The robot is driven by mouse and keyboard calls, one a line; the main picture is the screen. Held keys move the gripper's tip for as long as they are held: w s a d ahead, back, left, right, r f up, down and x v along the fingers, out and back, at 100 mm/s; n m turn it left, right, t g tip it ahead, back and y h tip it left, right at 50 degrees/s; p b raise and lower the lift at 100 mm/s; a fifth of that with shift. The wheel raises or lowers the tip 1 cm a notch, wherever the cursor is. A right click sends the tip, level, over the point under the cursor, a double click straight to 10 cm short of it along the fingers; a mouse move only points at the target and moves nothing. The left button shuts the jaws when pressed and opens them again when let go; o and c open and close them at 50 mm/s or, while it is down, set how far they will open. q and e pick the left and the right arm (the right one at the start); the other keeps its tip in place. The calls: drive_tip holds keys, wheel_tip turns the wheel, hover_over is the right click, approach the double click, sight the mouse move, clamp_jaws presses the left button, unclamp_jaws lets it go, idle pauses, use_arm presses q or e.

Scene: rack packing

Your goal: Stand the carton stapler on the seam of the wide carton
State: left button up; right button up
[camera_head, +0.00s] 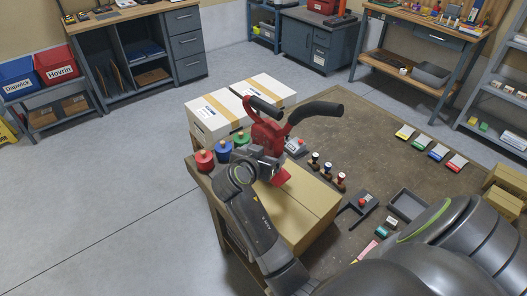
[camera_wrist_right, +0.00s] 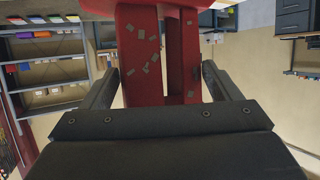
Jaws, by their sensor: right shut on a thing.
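The carton stapler (camera_head: 268,136) is red with two black handles and a red foot at its lower end. My right gripper (camera_head: 270,160) is shut on it and holds it over the far left part of a brown carton (camera_head: 312,205). I cannot tell whether its foot touches the carton. In the right wrist view the stapler's red body (camera_wrist_right: 140,60) stands between the two dark fingers of the right gripper (camera_wrist_right: 160,85). My right arm hides the carton's left side and part of its top. My left gripper is not in view.
Two white cartons (camera_head: 207,122) with tan tape stand behind the stapler. Stamps (camera_head: 328,168) and a dark tray (camera_head: 407,205) lie right of the carton. The table's middle (camera_head: 375,145) is clear.

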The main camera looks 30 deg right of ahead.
drive_tip(key=shift+w+f+b, duration=0.1)
drive_tip(key=shift+f+b, duration=1.1)
drive_tip(key=shift+f, duration=0.05)
